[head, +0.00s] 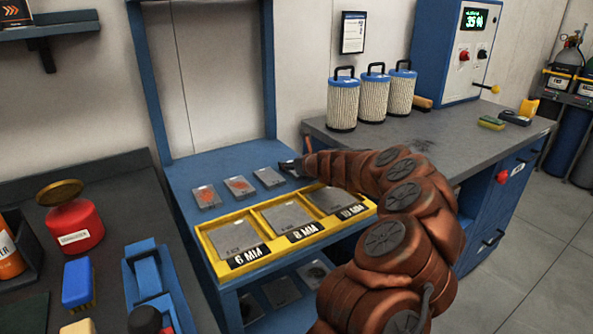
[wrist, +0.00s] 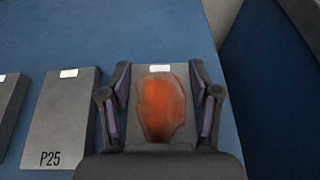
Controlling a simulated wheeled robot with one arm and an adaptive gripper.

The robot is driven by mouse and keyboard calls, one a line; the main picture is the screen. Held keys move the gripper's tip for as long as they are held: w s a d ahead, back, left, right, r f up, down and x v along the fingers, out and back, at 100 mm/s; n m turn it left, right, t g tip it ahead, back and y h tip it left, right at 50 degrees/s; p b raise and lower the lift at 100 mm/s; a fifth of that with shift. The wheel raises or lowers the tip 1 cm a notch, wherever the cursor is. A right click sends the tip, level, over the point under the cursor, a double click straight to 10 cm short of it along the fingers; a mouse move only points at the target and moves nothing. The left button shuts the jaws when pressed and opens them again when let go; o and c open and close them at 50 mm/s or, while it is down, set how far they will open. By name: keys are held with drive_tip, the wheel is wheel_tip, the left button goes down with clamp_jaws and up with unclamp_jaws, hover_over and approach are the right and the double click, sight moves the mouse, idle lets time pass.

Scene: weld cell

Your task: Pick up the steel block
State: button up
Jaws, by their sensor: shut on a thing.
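My gripper (head: 293,167) is over the far right end of a row of grey steel blocks on the blue bench. In the wrist view my gripper (wrist: 160,112) is shut on a steel block (wrist: 160,98) with a large orange-red rusty patch and a small white label. The fingers press its left and right sides; its near end is hidden by the gripper. I cannot tell whether it is clear of the bench. Beside it lies a plain grey block marked P25 (wrist: 62,118), also seen in the head view (head: 269,177).
Two blocks with orange patches (head: 239,186) (head: 206,196) lie further left. A yellow tray (head: 222,270) with plates marked 6, 8 and 10 MM is in front. Filter cartridges (head: 343,103) stand on the grey bench at right. A blue upright (head: 269,75) rises behind the gripper.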

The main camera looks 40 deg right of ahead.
clamp_jaws()
drive_tip(key=shift+r, duration=0.1)
